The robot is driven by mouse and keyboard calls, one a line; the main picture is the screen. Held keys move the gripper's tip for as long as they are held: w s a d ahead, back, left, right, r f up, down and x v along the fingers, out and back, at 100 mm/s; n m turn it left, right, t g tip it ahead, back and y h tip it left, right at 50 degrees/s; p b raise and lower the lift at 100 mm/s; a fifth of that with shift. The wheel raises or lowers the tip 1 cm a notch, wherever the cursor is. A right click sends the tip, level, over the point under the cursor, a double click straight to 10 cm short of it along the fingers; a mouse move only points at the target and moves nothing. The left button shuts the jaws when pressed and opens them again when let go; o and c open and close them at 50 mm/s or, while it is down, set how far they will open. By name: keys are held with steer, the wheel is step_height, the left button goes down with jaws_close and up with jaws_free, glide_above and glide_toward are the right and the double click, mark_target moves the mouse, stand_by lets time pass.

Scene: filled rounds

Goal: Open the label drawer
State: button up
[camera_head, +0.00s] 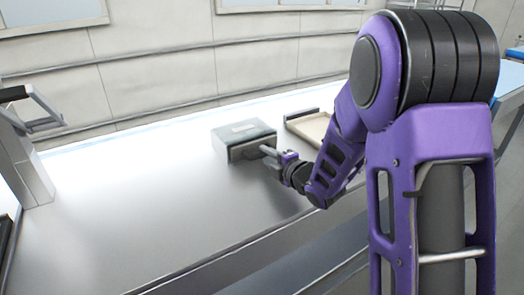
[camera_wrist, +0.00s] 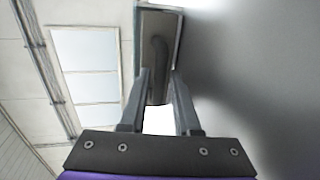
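The label drawer unit (camera_head: 244,138) is a small grey box with a pale label on top, standing on the metal worktop. Its front faces my gripper (camera_head: 272,153), which is right in front of it at its right end. In the wrist view the dark drawer front (camera_wrist: 158,60) lies ahead of my gripper (camera_wrist: 161,78), with a darker handle-like shape on it. The two fingers are apart, with the lower part of the drawer front showing between them. I see no clear contact with the handle. The drawer looks closed, though my gripper partly hides its front.
A shallow beige tray (camera_head: 312,127) with a dark back edge lies right of the drawer unit, close to my arm. A grey stand with a lever (camera_head: 30,150) is at the far left. The worktop (camera_head: 150,215) in front is clear.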

steer(key=shift+w+a, duration=0.15)
steer(key=shift+w, duration=0.1)
steer(key=shift+c, duration=0.3)
jaws_close()
stand_by(1.2)
